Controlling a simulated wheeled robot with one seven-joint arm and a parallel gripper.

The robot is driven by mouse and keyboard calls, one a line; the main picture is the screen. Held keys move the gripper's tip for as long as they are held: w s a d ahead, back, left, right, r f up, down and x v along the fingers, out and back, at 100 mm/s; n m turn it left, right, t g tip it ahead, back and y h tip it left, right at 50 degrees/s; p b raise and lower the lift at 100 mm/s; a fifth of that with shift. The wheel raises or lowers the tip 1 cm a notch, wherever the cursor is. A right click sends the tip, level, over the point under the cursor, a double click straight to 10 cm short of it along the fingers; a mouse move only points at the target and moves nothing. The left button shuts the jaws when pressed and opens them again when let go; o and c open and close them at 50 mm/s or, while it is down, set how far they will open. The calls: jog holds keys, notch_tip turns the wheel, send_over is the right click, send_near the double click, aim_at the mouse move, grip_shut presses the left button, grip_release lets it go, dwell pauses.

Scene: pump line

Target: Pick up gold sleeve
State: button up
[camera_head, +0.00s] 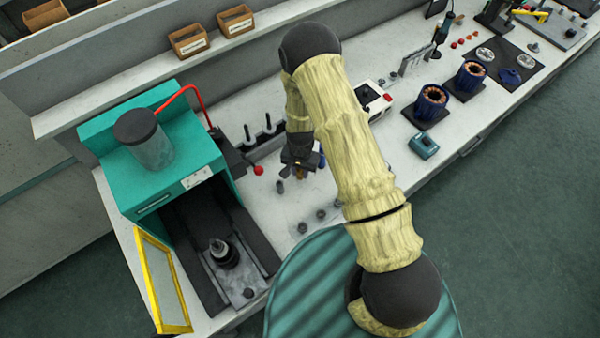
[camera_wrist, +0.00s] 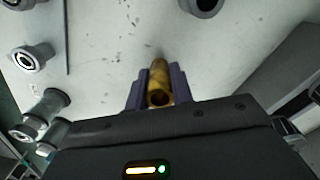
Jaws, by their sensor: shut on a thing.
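The gold sleeve (camera_wrist: 159,92) is a small hollow brass-coloured tube. In the wrist view it sits between the two dark fingers of my gripper (camera_wrist: 158,88), with its open end facing the camera. My gripper is shut on it. In the head view my gripper (camera_head: 298,172) is over the white bench, right of the teal press, and a small bit of gold shows below it. I cannot tell from these views whether the sleeve touches the bench.
The teal press (camera_head: 150,165) stands at left, with a red-knobbed lever (camera_head: 258,170) beside it. Several grey cylindrical parts (camera_wrist: 38,57) stand near my gripper. Two wound stators (camera_head: 431,101) and a teal device (camera_head: 423,145) are to the right.

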notch_tip(320, 180, up, 9)
jog(key=b, duration=0.2)
jog(key=shift+f, duration=0.2)
jog(key=shift+d, duration=0.1)
dwell(0.4)
